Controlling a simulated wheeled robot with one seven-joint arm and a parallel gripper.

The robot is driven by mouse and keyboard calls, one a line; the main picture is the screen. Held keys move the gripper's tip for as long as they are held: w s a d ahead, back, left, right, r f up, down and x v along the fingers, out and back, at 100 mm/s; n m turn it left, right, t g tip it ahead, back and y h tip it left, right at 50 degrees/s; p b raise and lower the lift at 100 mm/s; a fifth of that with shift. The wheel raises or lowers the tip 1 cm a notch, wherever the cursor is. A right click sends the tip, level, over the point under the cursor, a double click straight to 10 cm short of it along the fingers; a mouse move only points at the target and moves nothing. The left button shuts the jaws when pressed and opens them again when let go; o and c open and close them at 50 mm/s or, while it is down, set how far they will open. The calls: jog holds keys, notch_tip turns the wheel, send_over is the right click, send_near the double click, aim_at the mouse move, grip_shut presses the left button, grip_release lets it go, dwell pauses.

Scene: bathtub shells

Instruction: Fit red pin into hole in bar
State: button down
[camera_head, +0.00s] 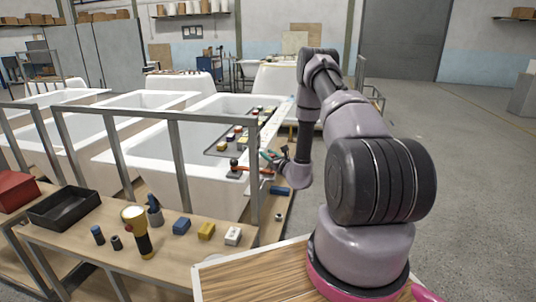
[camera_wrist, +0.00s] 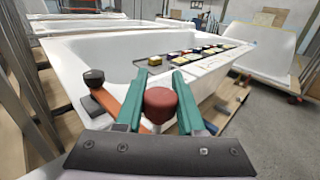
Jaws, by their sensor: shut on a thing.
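In the wrist view, the red pin (camera_wrist: 160,104), a short dark-red cylinder, sits between the two teal fingers of my gripper (camera_wrist: 159,86). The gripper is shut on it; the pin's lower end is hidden. An orange bar (camera_wrist: 132,104) lies just left of the pin, partly behind the left finger. Its hole is not visible. In the head view, my gripper (camera_head: 270,156) is at the near right corner of a white bathtub, close above the orange bar (camera_head: 254,170).
A black round knob (camera_wrist: 94,78) on a dark block stands at the bar's left end. A dark tray (camera_wrist: 172,58) with several coloured blocks lies across the bathtub (camera_wrist: 90,55). Grey rails (camera_head: 178,150) and a wooden bench (camera_head: 180,262) with parts stand in front.

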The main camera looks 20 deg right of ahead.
jog(key=shift+f, duration=2.35)
jog(key=shift+c, duration=2.2)
grip_release()
jog(key=shift+s, duration=0.15)
jog(key=s+d, duration=0.2)
jog(key=s, duration=0.8)
jog(key=shift+s, duration=0.2)
